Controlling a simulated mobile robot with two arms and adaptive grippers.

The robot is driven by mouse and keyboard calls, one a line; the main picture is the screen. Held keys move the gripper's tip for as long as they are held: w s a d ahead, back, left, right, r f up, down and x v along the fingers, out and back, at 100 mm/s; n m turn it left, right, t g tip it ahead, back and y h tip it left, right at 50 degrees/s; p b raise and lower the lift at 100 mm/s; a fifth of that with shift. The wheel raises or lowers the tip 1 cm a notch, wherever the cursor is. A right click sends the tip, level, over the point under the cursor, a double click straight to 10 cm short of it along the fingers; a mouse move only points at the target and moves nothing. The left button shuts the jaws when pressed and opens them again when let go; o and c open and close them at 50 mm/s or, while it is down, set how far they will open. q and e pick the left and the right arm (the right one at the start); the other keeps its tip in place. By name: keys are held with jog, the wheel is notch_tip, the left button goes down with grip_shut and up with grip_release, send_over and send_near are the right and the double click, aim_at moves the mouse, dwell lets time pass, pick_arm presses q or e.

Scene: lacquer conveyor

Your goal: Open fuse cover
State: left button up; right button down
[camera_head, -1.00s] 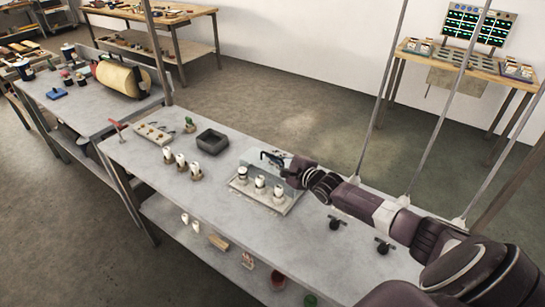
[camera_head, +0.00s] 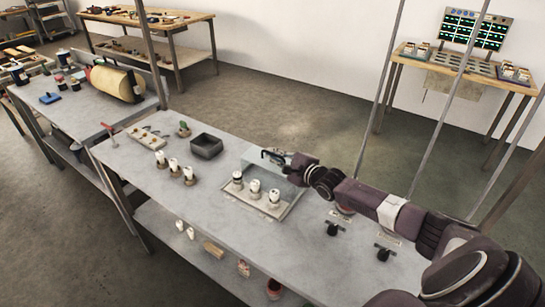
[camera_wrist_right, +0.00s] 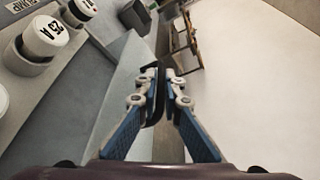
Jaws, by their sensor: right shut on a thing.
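The fuse box (camera_head: 259,204) is a pale panel on the grey table, with three white cylindrical fuses (camera_head: 254,189) in a row. Its clear cover (camera_head: 257,160) stands raised along the far side of the panel, tilted up from it. My right gripper (camera_head: 274,156) is at the top of the cover and is shut on its edge. In the right wrist view, the fingertips (camera_wrist_right: 162,72) close around a dark strip, with the translucent cover (camera_wrist_right: 95,100) to their left. White fuses marked 25 A (camera_wrist_right: 42,38) show at the left there. My left gripper is not in view.
Three loose white fuses (camera_head: 174,168) stand left of the box. A dark open bin (camera_head: 206,146) and a small tool tray (camera_head: 146,138) stand behind them. Black knobs (camera_head: 333,229) sit at right near my arm. Thin posts rise along the table's far edge.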

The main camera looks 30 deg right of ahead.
jog(key=c, duration=2.4)
grip_release()
jog(key=shift+d, duration=0.15)
jog(key=shift+s, duration=0.55)
jog(key=shift+v, duration=5.5)
jog(key=shift+r, duration=0.25)
